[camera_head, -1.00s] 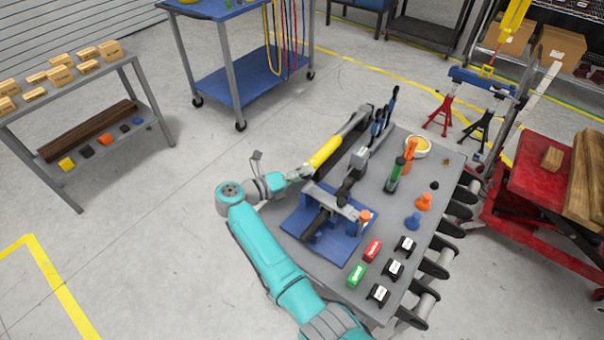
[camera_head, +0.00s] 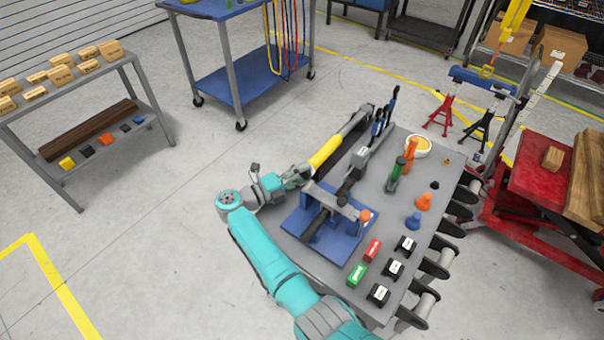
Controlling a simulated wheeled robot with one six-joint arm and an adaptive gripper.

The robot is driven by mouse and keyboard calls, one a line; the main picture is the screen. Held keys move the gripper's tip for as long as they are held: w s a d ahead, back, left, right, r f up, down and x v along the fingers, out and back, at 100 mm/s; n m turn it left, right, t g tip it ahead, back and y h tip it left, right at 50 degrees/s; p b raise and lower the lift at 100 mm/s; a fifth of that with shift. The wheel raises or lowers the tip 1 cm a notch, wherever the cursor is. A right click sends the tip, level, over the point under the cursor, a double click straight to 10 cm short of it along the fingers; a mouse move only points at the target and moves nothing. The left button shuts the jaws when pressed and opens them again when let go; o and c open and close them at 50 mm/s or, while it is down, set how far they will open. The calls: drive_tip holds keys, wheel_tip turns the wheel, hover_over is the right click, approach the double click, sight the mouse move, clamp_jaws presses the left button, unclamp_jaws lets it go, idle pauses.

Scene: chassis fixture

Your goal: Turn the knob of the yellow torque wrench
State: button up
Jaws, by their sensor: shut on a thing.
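The yellow torque wrench (camera_head: 325,152) lies along the left edge of the grey worktable (camera_head: 375,180), its yellow grip near the middle and its grey end pointing to the upper right. My gripper (camera_head: 304,172) is at the near lower-left end of the wrench, where the knob is. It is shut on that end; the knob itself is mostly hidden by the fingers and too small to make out. My teal arm reaches in from the bottom of the picture and bends at the left of the table.
A blue fixture (camera_head: 340,240) with a dark bar stands just right of my gripper. Orange and green tools (camera_head: 410,152), a white bowl (camera_head: 418,147), and small red, green and black blocks (camera_head: 372,250) fill the table's right side. Open floor lies left of my arm.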

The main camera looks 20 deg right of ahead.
idle(0.3)
drive_tip(key=o, duration=1.1)
drive_tip(key=shift+o, duration=0.2)
drive_tip(key=v, duration=1.2)
